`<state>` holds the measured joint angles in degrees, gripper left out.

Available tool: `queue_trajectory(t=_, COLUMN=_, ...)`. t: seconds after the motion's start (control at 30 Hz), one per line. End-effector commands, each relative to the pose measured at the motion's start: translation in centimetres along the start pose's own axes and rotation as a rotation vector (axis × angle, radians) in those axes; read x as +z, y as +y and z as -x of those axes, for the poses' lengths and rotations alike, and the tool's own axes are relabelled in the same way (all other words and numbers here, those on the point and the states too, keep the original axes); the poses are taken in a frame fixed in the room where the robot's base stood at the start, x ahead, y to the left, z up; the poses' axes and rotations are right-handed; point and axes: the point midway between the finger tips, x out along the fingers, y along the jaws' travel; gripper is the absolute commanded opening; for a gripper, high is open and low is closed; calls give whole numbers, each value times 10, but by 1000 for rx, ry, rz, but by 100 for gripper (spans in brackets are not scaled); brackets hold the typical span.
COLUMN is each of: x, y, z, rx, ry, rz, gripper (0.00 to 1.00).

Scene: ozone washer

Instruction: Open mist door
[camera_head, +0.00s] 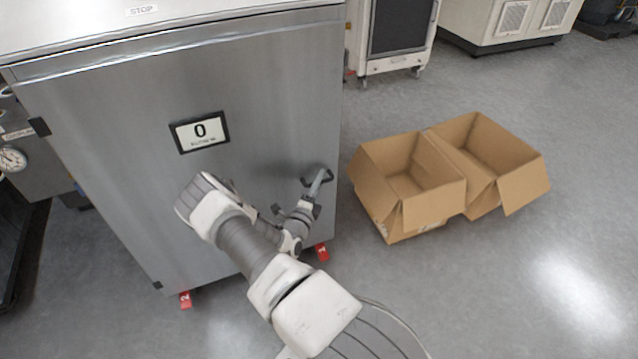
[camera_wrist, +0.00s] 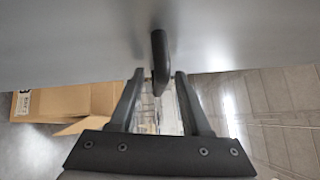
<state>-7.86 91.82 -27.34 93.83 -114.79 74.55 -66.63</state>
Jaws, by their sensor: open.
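The mist door is the large grey metal front panel (camera_head: 265,110) of the cabinet, flush with it and apparently shut. It also fills the top of the wrist view (camera_wrist: 70,40). A dark handle (camera_head: 319,181) stands out near the door's right edge, low down. My gripper (camera_head: 307,200) is close to this handle. In the wrist view my gripper (camera_wrist: 159,74) is open, and the handle (camera_wrist: 159,62) reaches down between or just above its fingertips. I cannot tell whether a finger touches it.
Two open cardboard boxes (camera_head: 408,185) (camera_head: 490,165) stand on the floor right of the cabinet. Red feet or tags (camera_head: 185,300) (camera_head: 322,252) show at the cabinet's base. A framed sign marked 0 (camera_head: 200,132) is on the door. The floor at the right front is clear.

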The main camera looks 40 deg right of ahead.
Motion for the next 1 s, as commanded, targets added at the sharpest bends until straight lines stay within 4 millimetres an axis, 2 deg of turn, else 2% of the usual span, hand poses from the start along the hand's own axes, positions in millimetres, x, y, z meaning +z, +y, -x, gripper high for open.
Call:
queue_trajectory(t=0.07, x=0, y=0, z=0, rx=0, ry=0, rz=0, gripper=47)
queue_trajectory(t=0.33, x=0, y=0, z=0, rx=0, ry=1, rz=0, gripper=0)
queue_trajectory(t=1.0, x=0, y=0, z=0, rx=-1, ry=0, rz=0, gripper=0)
